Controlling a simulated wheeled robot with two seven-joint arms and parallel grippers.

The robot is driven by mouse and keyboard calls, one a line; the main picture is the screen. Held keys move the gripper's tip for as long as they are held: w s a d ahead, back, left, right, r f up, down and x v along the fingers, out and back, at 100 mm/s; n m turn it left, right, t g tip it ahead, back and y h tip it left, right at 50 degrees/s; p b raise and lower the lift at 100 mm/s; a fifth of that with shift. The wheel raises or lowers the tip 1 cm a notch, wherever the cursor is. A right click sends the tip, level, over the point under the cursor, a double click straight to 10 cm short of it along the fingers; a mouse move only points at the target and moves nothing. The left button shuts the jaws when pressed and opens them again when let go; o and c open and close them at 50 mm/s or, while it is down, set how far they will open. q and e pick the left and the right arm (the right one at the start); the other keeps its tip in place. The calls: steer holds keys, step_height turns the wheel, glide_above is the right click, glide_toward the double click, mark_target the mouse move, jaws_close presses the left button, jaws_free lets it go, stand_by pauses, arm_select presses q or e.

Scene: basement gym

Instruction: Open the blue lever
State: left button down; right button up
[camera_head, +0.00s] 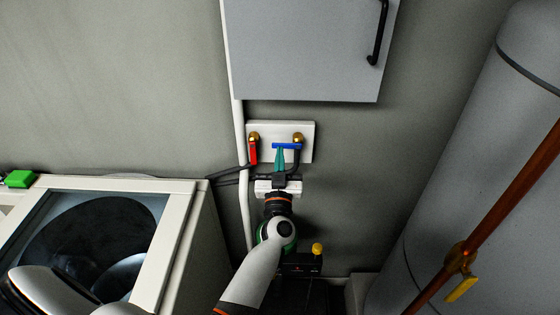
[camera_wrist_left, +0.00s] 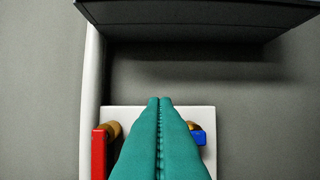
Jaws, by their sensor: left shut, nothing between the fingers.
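The blue lever (camera_head: 292,146) is on the right brass valve of a white wall plate (camera_head: 275,129). It lies level, reaching left from the valve. In the left wrist view its right end (camera_wrist_left: 198,138) shows beside my fingers, which hide the rest. My left gripper (camera_head: 280,148) has teal fingers, pressed together and empty. They point up at the plate, with the tips at the left part of the blue lever. I cannot tell whether they touch it. The closed fingers also fill the middle of the left wrist view (camera_wrist_left: 160,100). My right gripper is not in view.
A red lever (camera_head: 253,153) hangs down from the left valve, close to my fingers. A grey cabinet (camera_head: 310,50) hangs above the plate. A white pipe (camera_head: 240,130) runs along the left. A front-loading washer (camera_head: 175,240) stands lower left. A large tank (camera_head: 470,150) stands right.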

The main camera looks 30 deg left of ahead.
mark_target(287, 146)
arm_select(q)
steer(key=w+a+f+b, duration=0.1)
steer(key=w+a+b, duration=0.2)
steer(key=w+b, duration=0.3)
steer(key=shift+f, duration=0.4)
